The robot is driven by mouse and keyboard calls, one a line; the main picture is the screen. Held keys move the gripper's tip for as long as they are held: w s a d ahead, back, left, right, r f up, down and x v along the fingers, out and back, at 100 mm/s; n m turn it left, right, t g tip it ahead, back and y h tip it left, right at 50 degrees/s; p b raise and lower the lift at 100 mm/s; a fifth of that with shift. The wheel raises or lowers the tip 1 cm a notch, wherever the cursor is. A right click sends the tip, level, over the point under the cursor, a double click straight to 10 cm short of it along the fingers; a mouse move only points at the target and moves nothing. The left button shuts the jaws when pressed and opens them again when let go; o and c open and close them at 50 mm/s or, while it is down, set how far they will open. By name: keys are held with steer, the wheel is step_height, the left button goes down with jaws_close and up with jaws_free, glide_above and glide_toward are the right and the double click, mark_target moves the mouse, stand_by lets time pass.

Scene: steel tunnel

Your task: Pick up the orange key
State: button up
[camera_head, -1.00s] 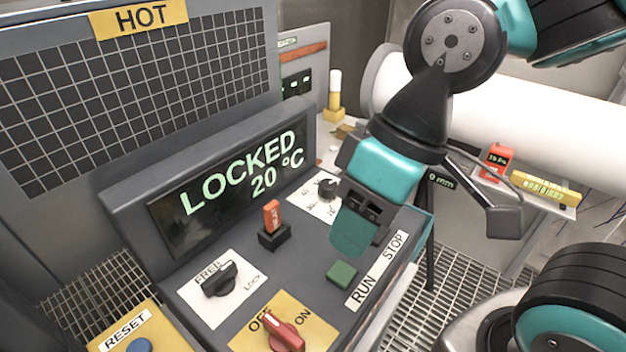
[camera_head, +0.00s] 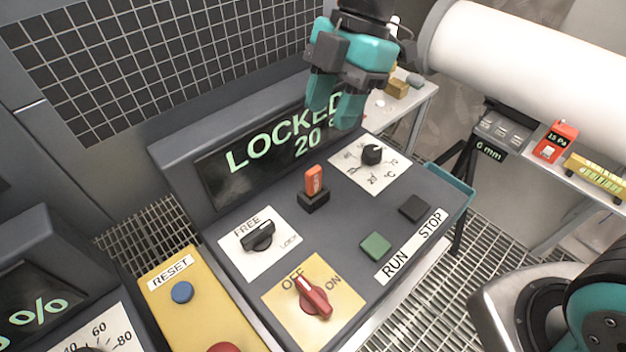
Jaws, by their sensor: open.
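The orange key (camera_head: 314,180) stands upright in a small black socket (camera_head: 313,201) on the grey control panel, below the display. My gripper (camera_head: 337,118) is teal and black, pointing down above and slightly right of the key in the picture. It is open and apart from the key, with nothing seen between its fingers. It covers part of the display's lettering.
The display (camera_head: 262,150) reads LOCKED. Around the key are the FREE/LOCK knob (camera_head: 257,236), temperature dial (camera_head: 372,154), red OFF/ON switch (camera_head: 313,297), green button (camera_head: 376,245) and black button (camera_head: 414,208). A white pipe (camera_head: 530,75) runs at upper right.

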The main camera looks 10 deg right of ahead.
mark_target(314, 170)
steer(key=p+x, duration=0.1)
steer(key=x, duration=0.6)
steer(key=shift+d+p+x, duration=0.1)
steer(key=shift+p+x, duration=0.65)
steer(key=shift+x, duration=0.55)
steer(key=shift+d+p+x, duration=0.15)
steer(key=shift+p+x, duration=0.6)
steer(key=shift+x, duration=0.6)
steer(key=shift+s, duration=0.15)
jaws_close()
